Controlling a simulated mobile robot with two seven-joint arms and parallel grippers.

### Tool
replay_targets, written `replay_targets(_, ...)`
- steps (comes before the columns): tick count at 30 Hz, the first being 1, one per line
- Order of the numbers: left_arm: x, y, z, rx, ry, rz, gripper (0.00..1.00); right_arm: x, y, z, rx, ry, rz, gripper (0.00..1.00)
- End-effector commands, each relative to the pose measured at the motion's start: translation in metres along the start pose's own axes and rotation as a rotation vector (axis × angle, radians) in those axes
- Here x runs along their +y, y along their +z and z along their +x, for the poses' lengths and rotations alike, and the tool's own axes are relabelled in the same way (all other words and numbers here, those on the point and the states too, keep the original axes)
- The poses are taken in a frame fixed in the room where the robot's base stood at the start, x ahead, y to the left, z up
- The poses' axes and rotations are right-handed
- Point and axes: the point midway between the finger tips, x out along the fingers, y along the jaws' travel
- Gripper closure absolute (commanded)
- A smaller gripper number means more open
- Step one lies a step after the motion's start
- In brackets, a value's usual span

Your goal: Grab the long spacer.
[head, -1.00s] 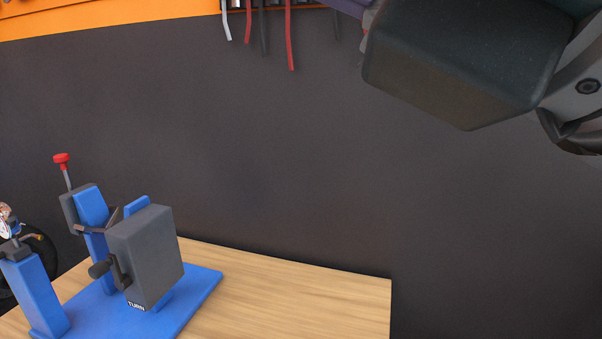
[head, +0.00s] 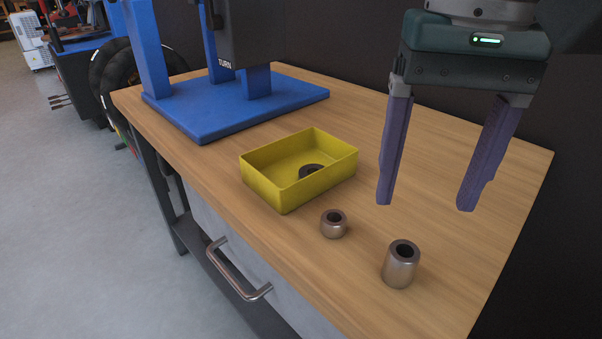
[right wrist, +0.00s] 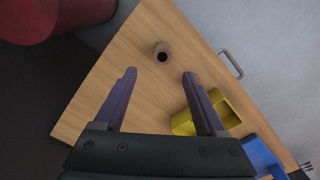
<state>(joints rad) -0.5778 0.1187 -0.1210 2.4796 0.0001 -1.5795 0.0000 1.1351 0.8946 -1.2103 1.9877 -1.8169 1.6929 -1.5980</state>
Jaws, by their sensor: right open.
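Two metal spacers stand upright on the wooden bench. The long spacer (head: 401,264) is the taller one, nearer the front in the head view. The short spacer (head: 333,224) stands to its left, beside the yellow tray. My right gripper (head: 426,200) is open and empty above the bench, with its purple fingers pointing down, behind the long spacer in the head view. In the right wrist view one spacer, apparently the long one (right wrist: 162,54), shows beyond the open fingertips (right wrist: 160,73). The short spacer cannot be made out there. My left gripper is not in view.
The yellow tray (head: 265,189) holds a dark ring (head: 311,171). A blue press base (head: 205,122) stands behind it on the bench (head: 505,170). A drawer handle (head: 238,274) sticks out at the front. The bench's right part is clear around the spacers.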

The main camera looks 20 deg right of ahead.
Motion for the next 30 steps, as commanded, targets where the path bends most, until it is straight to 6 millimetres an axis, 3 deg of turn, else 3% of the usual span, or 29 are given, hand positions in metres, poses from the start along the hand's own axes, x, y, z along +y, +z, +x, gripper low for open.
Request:
replay_targets(18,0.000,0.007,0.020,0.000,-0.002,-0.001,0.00,-0.004,0.002,0.085,-0.007,-0.002,0.001,0.27)
replay_targets(26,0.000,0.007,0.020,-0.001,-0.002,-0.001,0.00,-0.004,0.001,0.090,-0.005,-0.004,0.000,0.27)
replay_targets(30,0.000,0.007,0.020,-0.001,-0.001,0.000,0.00,-0.004,0.001,0.089,-0.005,-0.004,0.000,0.42)
